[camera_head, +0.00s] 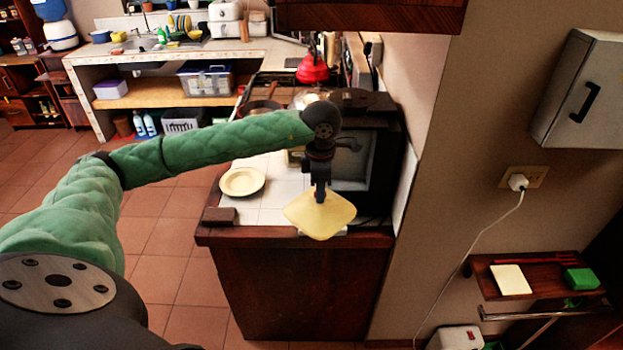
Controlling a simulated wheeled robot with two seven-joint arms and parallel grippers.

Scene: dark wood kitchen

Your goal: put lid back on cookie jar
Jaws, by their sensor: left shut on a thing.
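My left arm reaches in from the left, and its gripper (320,196) points down over the front part of the tiled counter. It is shut on a pale yellow, rounded-square lid (318,217), which looks tilted toward me. The lid hides part of the counter's front edge. A small pale sliver shows just below the lid, and I cannot tell what it is. A yellowish thing (294,157) shows partly behind my wrist on the counter; it may be the cookie jar, but I cannot tell. My right gripper is not in view.
A cream plate (242,181) and a small brown block (219,216) sit on the counter (270,194) left of the lid. A dark microwave-like box (372,160) stands behind the gripper. A wall is close on the right, with a small shelf (530,265).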

